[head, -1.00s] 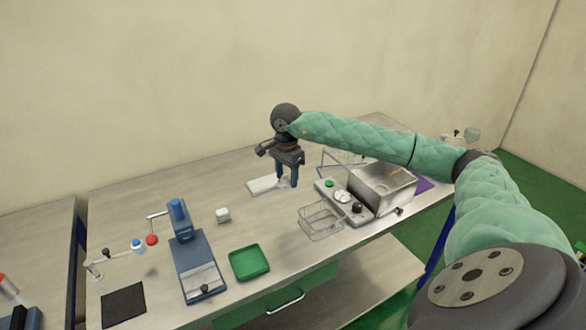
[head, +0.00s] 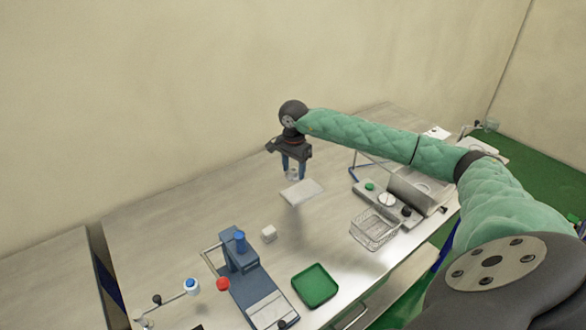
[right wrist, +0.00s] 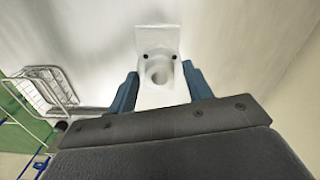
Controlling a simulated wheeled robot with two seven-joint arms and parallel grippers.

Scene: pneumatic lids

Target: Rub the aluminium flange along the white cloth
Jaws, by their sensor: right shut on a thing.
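The white cloth (head: 303,193) lies flat on the pale bench below my right gripper. It also shows as a white patch in the right wrist view (right wrist: 157,37). My right gripper (head: 294,174) points down with its two blue fingers shut on the flange (head: 292,175). In the right wrist view the flange (right wrist: 158,74) is a pale ring with a central hole between the fingertips. In the head view it appears at the cloth's far edge. I cannot tell whether it touches the cloth. My left gripper is out of view.
A wire basket (head: 374,230) and a metal-boxed unit (head: 412,192) stand to the right. Bench left of the cloth is clear.

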